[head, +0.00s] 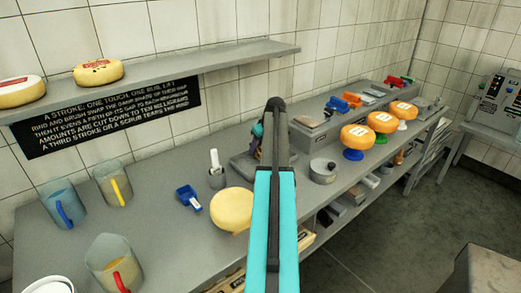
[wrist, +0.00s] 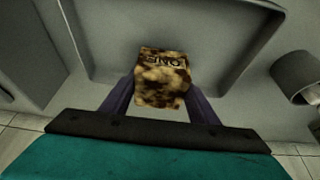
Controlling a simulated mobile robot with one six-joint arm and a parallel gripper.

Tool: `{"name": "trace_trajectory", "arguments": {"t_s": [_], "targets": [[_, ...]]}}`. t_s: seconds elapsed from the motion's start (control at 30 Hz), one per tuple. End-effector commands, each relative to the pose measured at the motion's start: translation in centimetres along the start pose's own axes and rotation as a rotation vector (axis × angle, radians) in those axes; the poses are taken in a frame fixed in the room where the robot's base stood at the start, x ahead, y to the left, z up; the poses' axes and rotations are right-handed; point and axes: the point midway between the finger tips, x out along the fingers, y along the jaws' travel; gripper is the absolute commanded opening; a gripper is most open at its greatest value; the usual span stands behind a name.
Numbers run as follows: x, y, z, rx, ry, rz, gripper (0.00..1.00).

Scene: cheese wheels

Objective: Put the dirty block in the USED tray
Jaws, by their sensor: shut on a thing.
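The dirty block (wrist: 162,78) is mottled brown and cream, with dark, partly legible lettering on its upper part. In the wrist view my gripper (wrist: 161,98) is shut on it, with one dark finger on each side. Below or behind the block is a grey, shallow tray-like recess (wrist: 86,42) with raised walls. I cannot read a USED label on it, nor tell whether the block touches its floor. In the head view my arm hides the block and most of the gripper.
A shelf (head: 160,80) runs above. A grey cylinder (wrist: 297,75) is right in the wrist view.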

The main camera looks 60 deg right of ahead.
Motion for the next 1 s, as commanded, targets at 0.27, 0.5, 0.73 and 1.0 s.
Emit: {"name": "trace_trajectory", "arguments": {"t_s": [0.27, 0.5, 0.73, 1.0], "targets": [[1.7, -0.1, 0.7, -0.001, 0.0, -0.001, 0.25], [1.8, -0.1, 0.7, -0.001, 0.0, -0.001, 0.25], [2.1, -0.1, 0.8, -0.002, -0.001, -0.001, 0.59], [2.1, -0.1, 0.8, -0.002, -0.001, -0.001, 0.73]]}}
